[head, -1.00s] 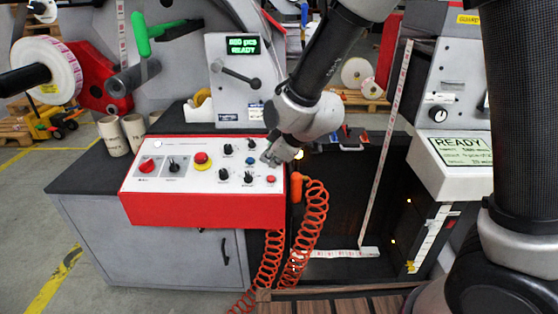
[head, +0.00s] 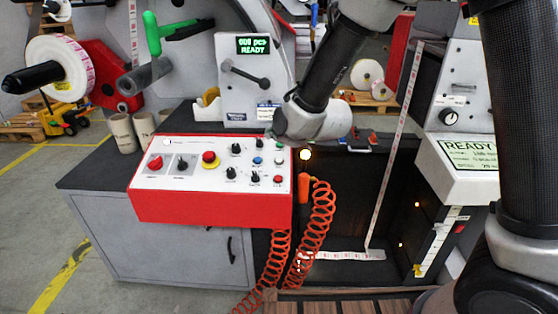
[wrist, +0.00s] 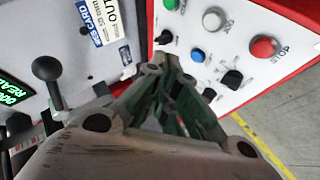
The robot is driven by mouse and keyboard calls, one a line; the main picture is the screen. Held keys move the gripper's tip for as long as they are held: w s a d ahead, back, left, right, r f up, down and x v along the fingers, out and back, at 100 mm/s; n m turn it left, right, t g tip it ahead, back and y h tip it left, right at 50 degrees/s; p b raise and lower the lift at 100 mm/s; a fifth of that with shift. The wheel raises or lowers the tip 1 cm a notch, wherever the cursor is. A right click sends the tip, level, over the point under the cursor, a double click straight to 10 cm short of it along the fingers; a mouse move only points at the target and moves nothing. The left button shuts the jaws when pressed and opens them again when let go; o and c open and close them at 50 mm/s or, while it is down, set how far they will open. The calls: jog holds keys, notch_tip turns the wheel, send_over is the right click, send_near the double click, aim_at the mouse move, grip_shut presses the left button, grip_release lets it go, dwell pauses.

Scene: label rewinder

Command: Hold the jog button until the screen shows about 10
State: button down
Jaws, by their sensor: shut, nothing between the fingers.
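The white-topped control panel (head: 200,182) with a red front stands left of centre in the head view. The green-lit screen (head: 253,45) seems to read 000 pcs, READY. My gripper (head: 272,136) is shut and empty near the panel's back right edge. In the wrist view its fingers (wrist: 170,66) end short of the blue button, seemingly above the panel; contact does not show.
A black knob (wrist: 163,37) is close to the fingertips. A black lever (head: 250,76) sticks out below the screen. A red emergency button (head: 209,158) sits on the panel. An orange coiled hose (head: 318,215) hangs at its right. A second screen (head: 470,155) reads READY.

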aim_at(279, 160)
jog(key=shift+w+f, duration=0.3)
jog(key=shift+f, duration=0.8)
jog(key=shift+w+f, duration=0.3)
jog(key=shift+f, duration=0.8)
jog(key=shift+w+f, duration=0.3)
jog(key=shift+f, duration=0.8)
jog(key=shift+w+f, duration=0.1)
jog(key=shift+f, duration=0.3)
